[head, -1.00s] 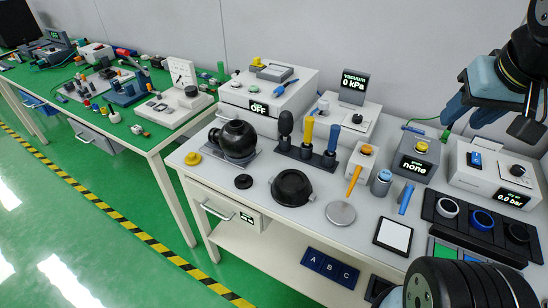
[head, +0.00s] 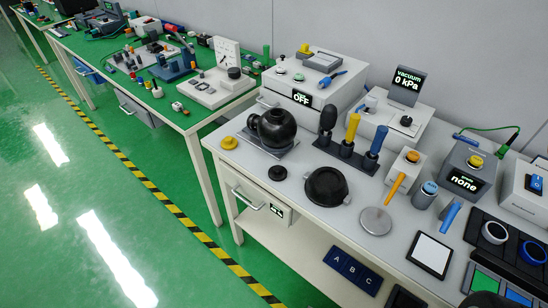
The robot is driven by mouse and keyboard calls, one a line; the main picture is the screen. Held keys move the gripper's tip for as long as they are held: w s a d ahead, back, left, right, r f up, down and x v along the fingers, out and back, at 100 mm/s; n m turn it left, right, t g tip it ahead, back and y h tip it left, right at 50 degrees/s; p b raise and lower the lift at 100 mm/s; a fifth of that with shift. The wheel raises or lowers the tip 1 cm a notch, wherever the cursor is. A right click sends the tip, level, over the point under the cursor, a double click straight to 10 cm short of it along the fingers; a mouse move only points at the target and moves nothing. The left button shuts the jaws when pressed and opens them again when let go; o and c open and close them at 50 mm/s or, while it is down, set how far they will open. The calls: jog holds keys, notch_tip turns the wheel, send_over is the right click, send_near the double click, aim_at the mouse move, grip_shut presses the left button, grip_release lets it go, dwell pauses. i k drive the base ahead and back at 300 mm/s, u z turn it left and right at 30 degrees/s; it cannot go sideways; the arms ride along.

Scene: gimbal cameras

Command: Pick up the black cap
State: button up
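A small black cap (head: 279,173) lies flat on the white tabletop, near the table's front edge. It has a raised middle. It sits left of a larger black round lid with side lugs (head: 326,185), with a small gap between them. A yellow cap (head: 229,142) lies to its left, near the table's left end. Behind the black cap, a black ball-shaped housing (head: 273,127) rests on a grey plate. My gripper is not in view.
Behind stand a grey box reading OFF (head: 303,84), a rack of black, yellow and blue handles (head: 346,152) and a vacuum unit (head: 383,115). A metal disc (head: 375,221) lies to the right. Open tabletop surrounds the cap on its front side.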

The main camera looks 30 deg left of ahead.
aim_at(276, 173)
jog(key=u, duration=0.05)
jog(key=k, duration=1.2)
jog(key=u, duration=0.2)
jog(key=i, duration=1)
jog(key=u, duration=0.1)
